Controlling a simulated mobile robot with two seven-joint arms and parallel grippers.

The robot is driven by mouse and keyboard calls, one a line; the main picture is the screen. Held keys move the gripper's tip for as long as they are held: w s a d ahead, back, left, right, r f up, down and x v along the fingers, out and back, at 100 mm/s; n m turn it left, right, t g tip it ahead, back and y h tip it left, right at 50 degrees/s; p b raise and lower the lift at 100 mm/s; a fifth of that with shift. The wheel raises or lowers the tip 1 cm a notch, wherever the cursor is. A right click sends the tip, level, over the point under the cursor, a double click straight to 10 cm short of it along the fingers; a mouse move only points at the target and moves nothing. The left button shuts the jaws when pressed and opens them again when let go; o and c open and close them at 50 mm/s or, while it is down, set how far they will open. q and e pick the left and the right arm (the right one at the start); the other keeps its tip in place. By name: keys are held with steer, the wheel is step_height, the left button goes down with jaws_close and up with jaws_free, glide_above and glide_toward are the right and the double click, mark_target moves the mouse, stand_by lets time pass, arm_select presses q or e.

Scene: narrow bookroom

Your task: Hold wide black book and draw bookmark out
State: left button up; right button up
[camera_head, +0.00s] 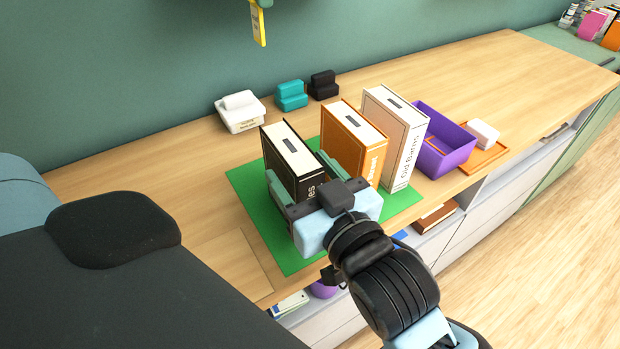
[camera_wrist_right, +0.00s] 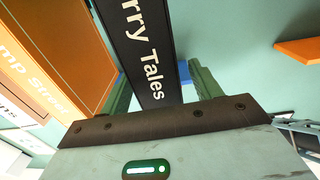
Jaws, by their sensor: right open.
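The wide black book (camera_head: 278,158) stands upright on a green mat (camera_head: 250,190), its pale top facing up. A small dark strip (camera_head: 290,145) shows on that top; I cannot tell whether it is the bookmark. My right gripper (camera_head: 299,178) is open at the book's near, spine end. In the right wrist view the black spine (camera_wrist_right: 146,50), lettered "rry Tales", lies between its two green fingers (camera_wrist_right: 162,82); no firm contact shows. My left gripper is not in view.
An orange book (camera_head: 340,140) and a cream book (camera_head: 408,150) stand close to the right. Farther right are a purple bin (camera_head: 455,158) and an orange tray (camera_head: 490,158) with a white block. White, teal and black blocks (camera_head: 240,112) line the wall. A yellow tag (camera_head: 258,25) hangs above.

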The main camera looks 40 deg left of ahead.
steer(key=v, duration=1.2)
